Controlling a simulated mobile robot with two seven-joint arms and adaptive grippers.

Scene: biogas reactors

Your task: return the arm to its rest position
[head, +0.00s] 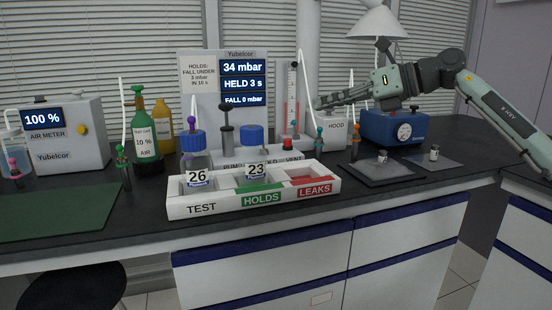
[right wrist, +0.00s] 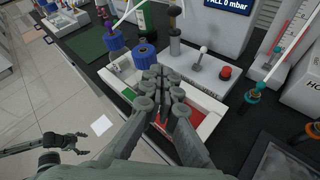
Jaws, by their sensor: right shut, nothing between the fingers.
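My right arm (head: 490,100) reaches in from the right above the bench. Its gripper (head: 318,103) is shut and empty, in the air in front of the hood and the tall column. In the right wrist view the shut fingers (right wrist: 167,76) show over the white tray, with nothing between them. My left gripper is out of the head view. A small dark arm end, which seems to be my left gripper (right wrist: 84,142), shows at the lower left of the right wrist view, too small to tell its state.
The tray (head: 250,205) holds bottle 26 (head: 196,160) in TEST and bottle 23 (head: 255,155) in HOLDS; LEAKS looks empty. The Yubelcor panel (head: 205,95) stands behind. A blue device (head: 385,127), the hood (head: 333,130) and a lamp (head: 373,22) are near my right arm.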

